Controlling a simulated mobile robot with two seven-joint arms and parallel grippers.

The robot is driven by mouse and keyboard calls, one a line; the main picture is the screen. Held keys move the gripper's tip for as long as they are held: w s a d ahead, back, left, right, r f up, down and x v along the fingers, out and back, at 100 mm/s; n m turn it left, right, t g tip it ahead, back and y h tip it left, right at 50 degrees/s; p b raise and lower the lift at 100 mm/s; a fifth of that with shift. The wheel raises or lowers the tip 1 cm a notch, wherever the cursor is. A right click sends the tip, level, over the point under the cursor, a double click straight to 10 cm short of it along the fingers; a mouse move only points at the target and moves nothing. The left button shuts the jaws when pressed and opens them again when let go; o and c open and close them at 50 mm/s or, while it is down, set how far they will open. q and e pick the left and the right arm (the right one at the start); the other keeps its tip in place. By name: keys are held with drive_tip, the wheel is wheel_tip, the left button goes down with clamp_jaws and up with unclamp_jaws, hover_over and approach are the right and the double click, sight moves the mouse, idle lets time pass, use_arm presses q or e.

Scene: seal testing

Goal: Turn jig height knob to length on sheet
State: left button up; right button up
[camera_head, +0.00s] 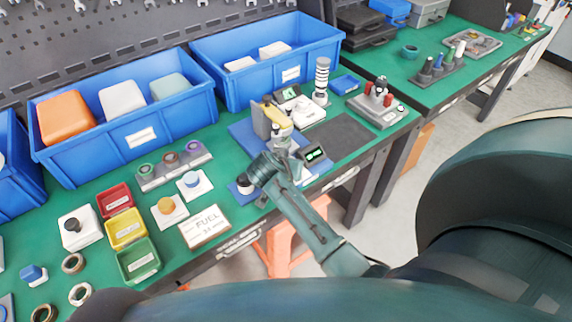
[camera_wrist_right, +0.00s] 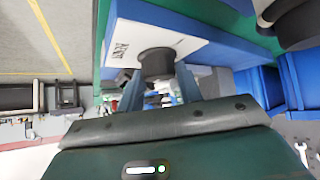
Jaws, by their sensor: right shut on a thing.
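The jig (camera_head: 272,120), with a yellow part on top, stands on a blue base on the green bench. Its small dark display (camera_head: 315,154) is lit, but its digits are too small to read. The black height knob (camera_wrist_right: 156,64) sits against a white labelled face of a blue block in the right wrist view. My right gripper (camera_head: 256,176) is at the front of the jig, its two fingers on either side of the knob and shut on it. The sheet (camera_head: 205,226) lies at the front edge and reads FUEL with a length in mm, perhaps 3.4. My left gripper is not in view.
Blue bins (camera_head: 130,125) with blocks line the back. Red, yellow and green trays (camera_head: 126,232) and several rings lie at left. A grey rack (camera_head: 174,167) holds coloured rings. A grey fixture with red knobs (camera_head: 377,102) stands right of the jig, beyond a dark mat (camera_head: 340,134).

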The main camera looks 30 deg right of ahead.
idle(0.6)
drive_tip(key=o, duration=0.7)
drive_tip(key=shift+r, duration=0.1)
